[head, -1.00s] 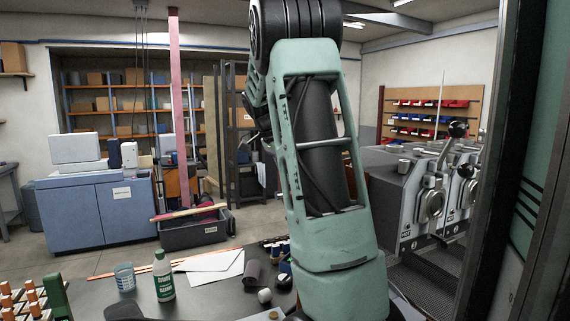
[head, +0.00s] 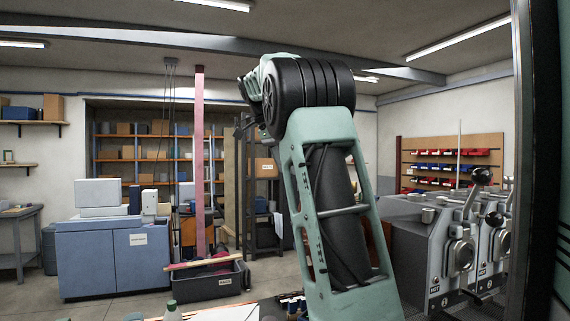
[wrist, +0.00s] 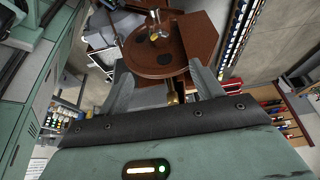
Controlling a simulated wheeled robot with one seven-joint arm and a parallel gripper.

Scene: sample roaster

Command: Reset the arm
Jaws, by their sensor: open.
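My gripper (wrist: 158,70) shows in the wrist view with its two grey fingers spread apart and nothing between them. Beyond the fingers is a brown, round-topped machine part (wrist: 160,50) with a small yellowish cup-like piece on it; I cannot tell how far off it is. In the head view my green arm rises through the middle of the picture and bends at a black ribbed joint near the top. My gripper does not show in that view.
The grey roaster machine (head: 455,245) with black-knobbed levers stands right of my arm. A blue cabinet (head: 115,258) and a dark crate (head: 208,283) stand on the floor at left. Only the worktable's far edge shows, with a bottle top (head: 172,312) and paper.

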